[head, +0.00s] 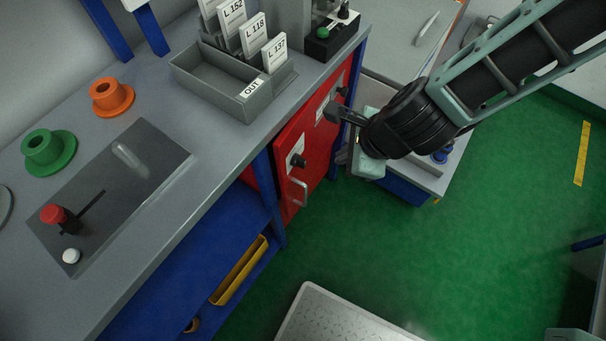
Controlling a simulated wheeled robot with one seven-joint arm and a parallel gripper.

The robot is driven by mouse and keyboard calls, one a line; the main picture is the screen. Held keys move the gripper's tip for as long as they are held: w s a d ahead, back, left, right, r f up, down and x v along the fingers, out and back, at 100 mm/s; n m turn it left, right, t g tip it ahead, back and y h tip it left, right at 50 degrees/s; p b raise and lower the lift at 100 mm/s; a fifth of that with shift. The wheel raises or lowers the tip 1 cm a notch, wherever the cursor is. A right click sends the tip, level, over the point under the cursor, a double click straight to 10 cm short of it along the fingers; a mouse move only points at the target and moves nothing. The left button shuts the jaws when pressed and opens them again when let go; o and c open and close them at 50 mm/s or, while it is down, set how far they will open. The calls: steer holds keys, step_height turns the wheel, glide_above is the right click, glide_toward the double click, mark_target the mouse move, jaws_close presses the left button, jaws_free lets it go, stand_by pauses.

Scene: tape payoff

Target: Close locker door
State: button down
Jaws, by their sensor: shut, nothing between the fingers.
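The red locker door (317,155) is under the grey workbench, below the OUT tray, in the middle of the head view. It carries a black knob, small white labels and a pale bar handle (297,190) near its lower left. The door looks about flush with the bench front, but I cannot tell whether it is fully closed. My gripper (341,112) is shut and empty. Its fingertips are at the door's upper right part, close to or touching it; which of these I cannot tell. My wrist hides the area right of the door.
The workbench (215,125) holds a grey OUT tray (222,82), orange (111,96) and green (47,152) flanged spools, and a panel with a red-knobbed lever (55,214). A yellow bin (239,270) sits on the blue lower shelf. Green floor (400,255) is clear before the door.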

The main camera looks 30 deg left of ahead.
mark_target(286, 166)
step_height(286, 166, down, 6)
steer(key=s+d+n+y+b, duration=0.25)
steer(key=n+y+b, duration=0.25)
steer(key=n+b, duration=0.7)
steer(key=shift+n+g, duration=0.3)
steer(key=shift+n, duration=0.5)
steer(key=shift+a+r+x, duration=0.35)
steer(key=shift+r+x, duration=0.05)
steer(key=shift+x, duration=1.75)
steer(key=shift+a+r+x, duration=0.3)
steer(key=shift+r+x, duration=0.05)
steer(key=shift+x, duration=1.75)
steer(key=shift+a+r+x, duration=0.35)
steer(key=shift+r+x, duration=0.05)
steer(key=shift+x, duration=1.75)
steer(key=shift+s, duration=0.1)
steer(key=a, duration=0.4)
steer(key=shift+a, duration=0.1)
steer(key=shift+s+a+r, duration=0.1)
steer(key=shift+a, duration=0.25)
